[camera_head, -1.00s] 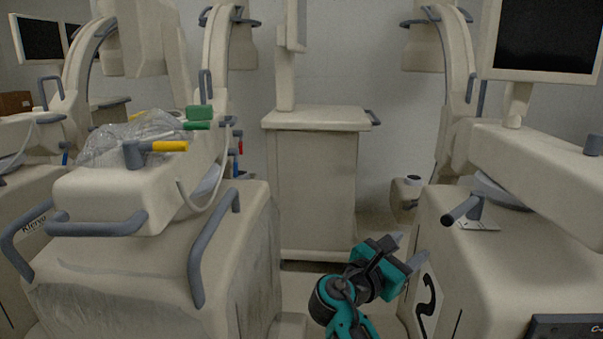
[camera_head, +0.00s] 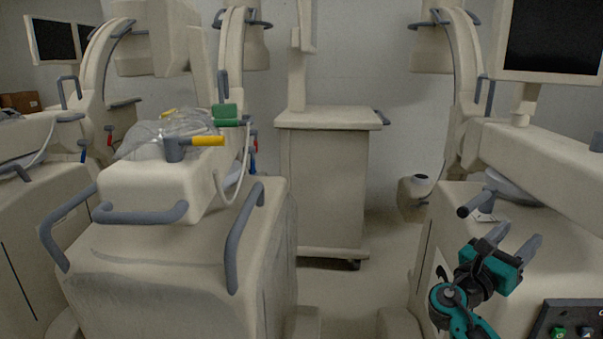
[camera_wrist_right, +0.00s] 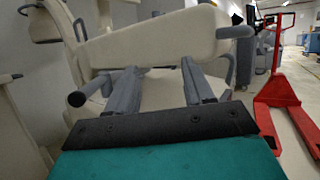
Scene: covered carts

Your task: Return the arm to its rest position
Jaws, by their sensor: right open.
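My right gripper (camera_head: 516,244) is at the lower right of the head view, in front of the right-hand cream cart (camera_head: 560,235). Its two grey fingers point up and away, apart from each other, with nothing between them. In the right wrist view the fingers (camera_wrist_right: 160,88) are spread and empty, with the cart's cream arm (camera_wrist_right: 150,42) beyond them. I cannot tell from these views how close the fingertips are to the cart. My left gripper does not show.
A cream cart (camera_head: 170,265) with grey handles and a plastic-covered bundle (camera_head: 165,132) stands at the left. A cabinet (camera_head: 325,185) stands at the back, with bare floor (camera_head: 375,265) in front. A red pallet jack (camera_wrist_right: 272,100) shows in the wrist view.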

